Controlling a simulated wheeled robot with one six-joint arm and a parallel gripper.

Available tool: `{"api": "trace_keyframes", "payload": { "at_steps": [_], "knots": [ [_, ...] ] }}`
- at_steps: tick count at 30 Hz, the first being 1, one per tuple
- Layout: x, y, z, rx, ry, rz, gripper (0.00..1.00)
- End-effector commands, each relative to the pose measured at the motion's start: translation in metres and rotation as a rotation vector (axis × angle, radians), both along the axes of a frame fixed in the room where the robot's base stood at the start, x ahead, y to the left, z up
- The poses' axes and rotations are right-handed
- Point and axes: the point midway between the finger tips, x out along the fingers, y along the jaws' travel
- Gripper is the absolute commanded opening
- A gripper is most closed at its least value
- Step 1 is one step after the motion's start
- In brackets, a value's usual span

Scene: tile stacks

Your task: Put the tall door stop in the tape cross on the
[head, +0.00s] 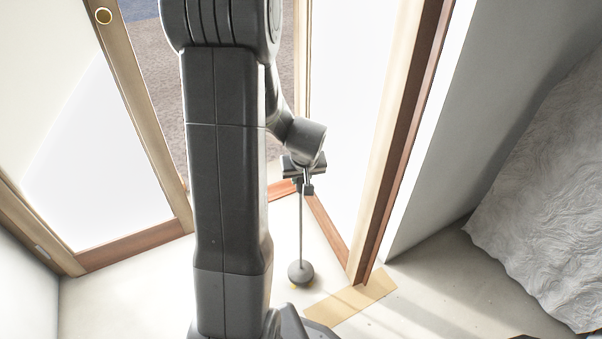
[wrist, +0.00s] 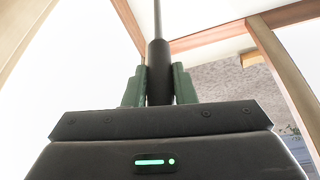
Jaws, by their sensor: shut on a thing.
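The tall door stop (head: 301,272) is a thin upright rod with a dark grey ball at its lower end. My gripper (head: 305,188) is shut on the top of the rod. In the wrist view, its green fingers (wrist: 158,88) close on the dark sleeve of the door stop (wrist: 158,60), and the thin rod runs on beyond it. Small bits of yellow tape (head: 293,287) show on the floor at the ball's lower edge; the ball hides the rest, so I cannot tell the full cross. I cannot tell whether the ball touches the floor.
A wooden door post (head: 385,190) stands just right of the door stop. A tan strip (head: 352,300) lies on the floor at its foot. A framed sliding panel (head: 100,150) is at left, and a crumpled grey sheet (head: 545,200) at right. Pale floor lies around the ball.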

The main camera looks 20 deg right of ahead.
Motion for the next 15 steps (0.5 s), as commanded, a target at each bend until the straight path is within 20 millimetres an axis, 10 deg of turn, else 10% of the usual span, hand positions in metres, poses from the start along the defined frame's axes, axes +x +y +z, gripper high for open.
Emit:
{"api": "trace_keyframes", "payload": {
  "at_steps": [15],
  "knots": [
    [0.001,-0.001,-0.021,-0.001,-0.004,-0.001,0.00]
  ]
}}
